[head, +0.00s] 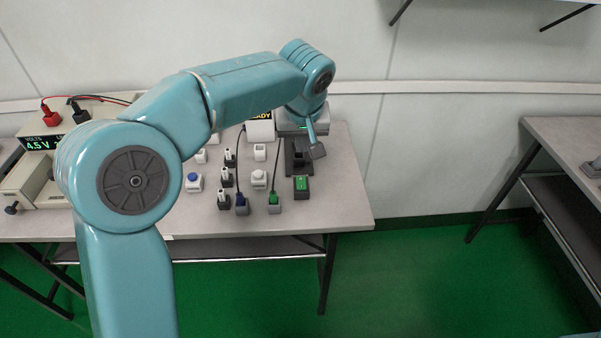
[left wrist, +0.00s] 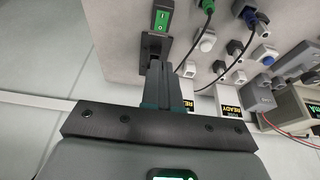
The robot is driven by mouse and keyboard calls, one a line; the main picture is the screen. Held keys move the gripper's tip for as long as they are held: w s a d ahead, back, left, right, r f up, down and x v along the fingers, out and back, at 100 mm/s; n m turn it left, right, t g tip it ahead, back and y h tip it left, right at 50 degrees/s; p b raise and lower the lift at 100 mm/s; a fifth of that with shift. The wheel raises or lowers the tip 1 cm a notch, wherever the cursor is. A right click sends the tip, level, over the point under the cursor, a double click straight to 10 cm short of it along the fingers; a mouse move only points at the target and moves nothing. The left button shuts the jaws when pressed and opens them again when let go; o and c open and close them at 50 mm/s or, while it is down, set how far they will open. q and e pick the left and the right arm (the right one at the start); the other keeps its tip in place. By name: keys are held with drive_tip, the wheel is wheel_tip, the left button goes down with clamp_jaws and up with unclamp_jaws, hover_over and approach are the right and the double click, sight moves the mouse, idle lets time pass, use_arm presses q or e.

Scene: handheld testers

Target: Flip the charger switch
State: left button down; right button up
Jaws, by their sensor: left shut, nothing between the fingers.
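A small black unit with a lit green rocker switch (head: 301,184) stands near the table's front, right of the other small devices. The switch also shows in the left wrist view (left wrist: 163,19), with marks on its green face. A black holder (left wrist: 153,46) lies just behind it. I take this switch to be the charger's. My left gripper (head: 317,151) hangs over the black holder, behind the switch. In the left wrist view its fingers (left wrist: 160,68) are together and empty, pointing toward the holder and apart from the switch. The right gripper is not in view.
Several small devices with buttons and plugs, such as a blue-button box (head: 194,182), stand left of the switch. Two cabled plugs (head: 274,203) are close on its left. A meter reading 4.5 V (head: 38,145) is farther left. The tabletop (head: 345,190) right of the switch is clear.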

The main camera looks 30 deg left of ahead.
use_arm(q)
drive_tip(key=f, duration=0.1)
drive_tip(key=b, duration=0.1)
approach(301, 179)
drive_tip(key=x, duration=0.5)
drive_tip(key=shift+w+a, duration=0.15)
drive_tip(key=shift+a, duration=0.1)
drive_tip(key=shift+w+f, duration=0.1)
drive_tip(key=shift+f, duration=0.65)
drive_tip(key=shift+b, duration=0.35)
